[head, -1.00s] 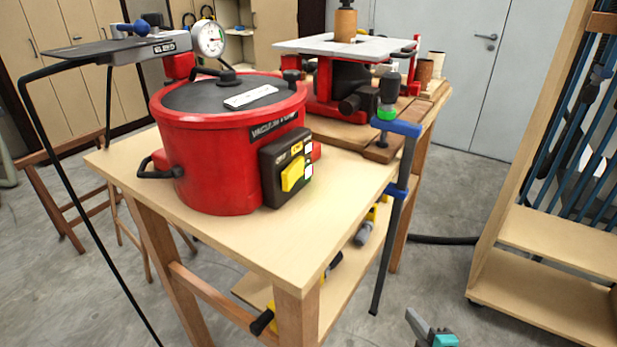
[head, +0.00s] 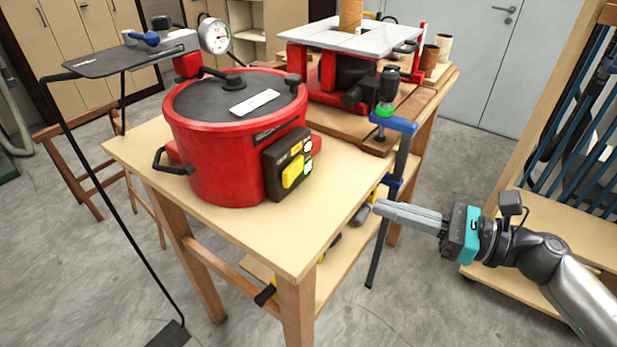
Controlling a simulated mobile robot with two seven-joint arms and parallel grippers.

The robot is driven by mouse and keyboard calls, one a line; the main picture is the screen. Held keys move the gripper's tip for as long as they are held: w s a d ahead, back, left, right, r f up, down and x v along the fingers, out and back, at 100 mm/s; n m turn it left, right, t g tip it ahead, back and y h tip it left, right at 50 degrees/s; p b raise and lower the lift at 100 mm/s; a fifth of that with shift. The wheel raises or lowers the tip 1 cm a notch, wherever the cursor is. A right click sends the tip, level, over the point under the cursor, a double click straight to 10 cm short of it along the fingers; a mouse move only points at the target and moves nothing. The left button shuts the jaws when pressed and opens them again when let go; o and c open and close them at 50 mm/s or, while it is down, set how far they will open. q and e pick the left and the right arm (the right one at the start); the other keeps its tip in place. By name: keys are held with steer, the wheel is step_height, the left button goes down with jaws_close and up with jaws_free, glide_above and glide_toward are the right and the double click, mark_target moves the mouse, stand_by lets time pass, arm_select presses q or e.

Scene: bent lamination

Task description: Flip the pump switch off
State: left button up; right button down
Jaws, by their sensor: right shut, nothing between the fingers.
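The red vacuum pot (head: 222,160) stands on the wooden table, with a dark lid and a pressure gauge (head: 215,36) behind it. A dark switch box (head: 272,174) is fixed to its right front side. The box carries a large yellow switch (head: 293,172) and small lit squares beside it, one green. My right gripper (head: 378,208) comes in from the right, shut and empty, pointing left. In the picture it is right of the switch box and apart from it, by the table's right edge. My left gripper is not in view.
A blue clamp (head: 394,124) stands upright at the table's right edge, close behind my right gripper in the picture. A red machine with a grey top (head: 352,38) stands behind the pot. The table's front corner (head: 285,245) is bare. A wooden rack (head: 556,212) stands at right.

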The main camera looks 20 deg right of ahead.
steer(key=shift+w, duration=0.1)
steer(key=p, duration=0.2)
glide_toward(292, 178)
steer(key=x, duration=0.5)
steer(key=shift+w+a, duration=0.1)
steer(key=shift+w, duration=0.05)
steer(key=shift+w+a, duration=0.5)
steer(key=shift+a, duration=0.05)
